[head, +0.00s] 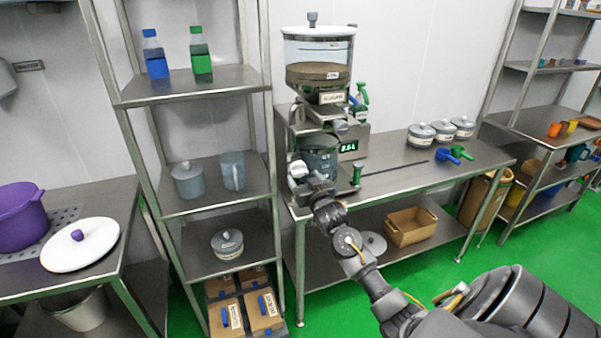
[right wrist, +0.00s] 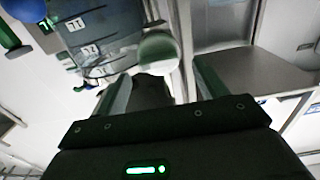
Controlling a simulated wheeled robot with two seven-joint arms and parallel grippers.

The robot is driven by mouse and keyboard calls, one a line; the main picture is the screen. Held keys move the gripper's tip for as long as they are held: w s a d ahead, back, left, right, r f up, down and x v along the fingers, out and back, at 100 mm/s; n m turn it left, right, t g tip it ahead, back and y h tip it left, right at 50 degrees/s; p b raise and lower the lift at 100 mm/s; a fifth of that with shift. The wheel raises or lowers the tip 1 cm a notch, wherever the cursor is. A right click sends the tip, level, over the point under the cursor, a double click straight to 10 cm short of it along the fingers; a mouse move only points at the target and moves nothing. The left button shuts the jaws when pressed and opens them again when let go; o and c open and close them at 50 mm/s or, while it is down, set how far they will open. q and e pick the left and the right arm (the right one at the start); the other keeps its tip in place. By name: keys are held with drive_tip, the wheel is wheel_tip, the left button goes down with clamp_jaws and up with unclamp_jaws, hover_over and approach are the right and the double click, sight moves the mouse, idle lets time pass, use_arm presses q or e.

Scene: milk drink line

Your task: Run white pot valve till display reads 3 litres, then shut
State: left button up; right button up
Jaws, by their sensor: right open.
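A clear tank with a white lid (head: 317,35) and brownish contents (head: 318,72) stands above the bench. Below it is a see-through grey pot (head: 320,155), marked with lines in the right wrist view (right wrist: 100,35). A pale round knob (head: 298,169) sits low at the pot's left side. The green-lit display (head: 349,147) seems to read 0.64; its first digit is unclear. My right gripper (head: 312,186) is at the bench's front edge, close to the knob. In the right wrist view its fingers are open, with a pale round knob (right wrist: 158,48) beyond and between them. My left gripper is not in view.
A green-topped handle (head: 357,174) stands just right of my right gripper. The steel bench (head: 395,170) holds several grey lidded pots (head: 421,134) and blue and green scoops (head: 455,153) at right. A shelf rack (head: 200,84) stands close on the left.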

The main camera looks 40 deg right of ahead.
sight(300, 173)
drive_tip(key=shift+x, duration=1.6)
drive_tip(key=c, duration=0.9)
